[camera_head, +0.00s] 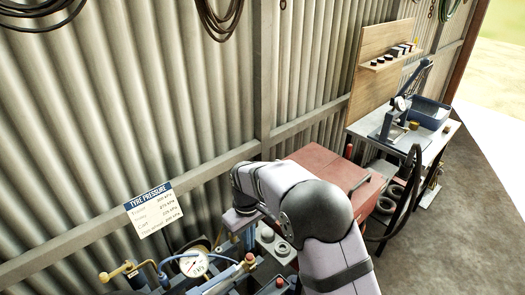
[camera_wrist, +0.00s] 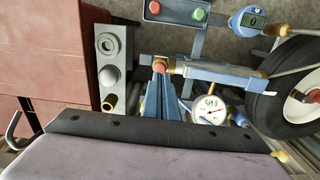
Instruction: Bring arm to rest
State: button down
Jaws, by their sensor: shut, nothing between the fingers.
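My arm shows in the head view, bent over the equipment by the corrugated wall. In the wrist view my gripper (camera_wrist: 160,78) shows as narrow blue fingers, shut and empty. It points at a blue and brass fitting assembly (camera_wrist: 215,70). I cannot tell whether the fingertips touch it. In the head view my arm hides most of the gripper. A round white dial gauge (camera_wrist: 209,109) is right of the fingers; a white dial gauge (camera_head: 194,264) also shows at the lower left of the head view.
A red cabinet (camera_head: 318,160) stands behind my arm. A workbench (camera_head: 437,140) with a blue tray (camera_head: 428,114) is at the right. A tyre pressure sign (camera_head: 153,210) hangs on the wall. A wheel (camera_wrist: 290,100) is at the wrist view's right. Open floor (camera_head: 450,235) is at the right.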

jog(key=shift+w+a+m, duration=0.1)
jog(key=shift+w+m, duration=0.15)
jog(key=shift+m, duration=0.05)
jog(key=s+d+f+m+g, duration=0.1)
jog(key=s+d+f, duration=0.1)
jog(key=s, duration=0.2)
jog(key=s+d+f+m+h, duration=0.1)
jog(key=s+d+f, duration=0.15)
jog(key=s, duration=0.25)
jog(key=s+d+f+m+g, duration=0.1)
jog(key=s+d, duration=0.2)
jog(key=s, duration=0.1)
jog(key=s+d+r+m, duration=0.2)
jog(key=s+d+r, duration=0.2)
jog(key=s+d, duration=0.6)
jog(key=w+d+r+m+t+y, duration=0.1)
jog(key=d+r+m+t, duration=0.1)
jog(key=d+r+m, duration=0.1)
notch_tip(320, 180, up, 2)
jog(key=shift+w+d+r, duration=0.1)
jog(key=shift+w+d, duration=0.05)
jog(key=shift+d, duration=0.55)
